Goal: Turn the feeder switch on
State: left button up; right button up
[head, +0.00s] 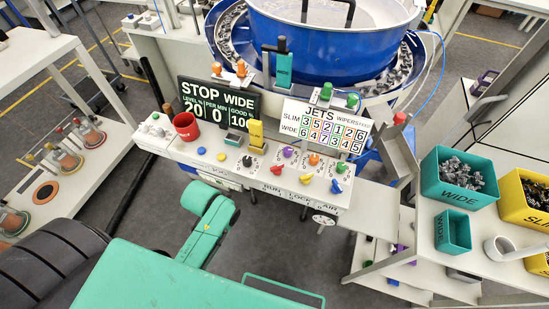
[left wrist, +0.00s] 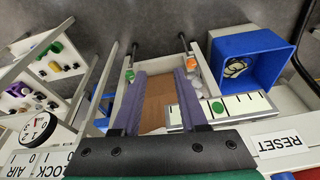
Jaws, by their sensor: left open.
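A white control panel (head: 180,150) stands in front of the blue bowl feeder (head: 325,38), with several coloured knobs on top. Its front edge carries RUN, LOCK and AIR labels (head: 300,197); I cannot tell which control is the feeder switch. The status sign (head: 218,103) reads STOP WIDE. My left arm reaches toward the panel's front from below; its fingers are not clear in the head view. In the left wrist view my left gripper (left wrist: 160,78) is open with nothing between its fingers. The LOCK and AIR labels (left wrist: 35,160) show at its left. My right gripper is not seen.
A red cup (head: 186,126) and a yellow block (head: 256,133) stand on the panel. A JETS board (head: 325,127) stands behind the knobs. Teal (head: 485,196) and yellow bins stand at right. A pressure gauge (left wrist: 39,127) and RESET label (left wrist: 280,141) flank the gripper in the wrist view.

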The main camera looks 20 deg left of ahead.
pick_arm(q)
jog(key=w+d+r+m+t, duration=0.1)
jog(key=w+d+r, duration=0.15)
jog(key=r, duration=0.85)
jog(key=m+g+h, duration=0.1)
jog(key=m+h, duration=0.2)
jog(key=m, duration=0.4)
send_near(277, 166)
jog(key=x, duration=0.8)
jog(key=shift+c, duration=0.3)
grip_shut()
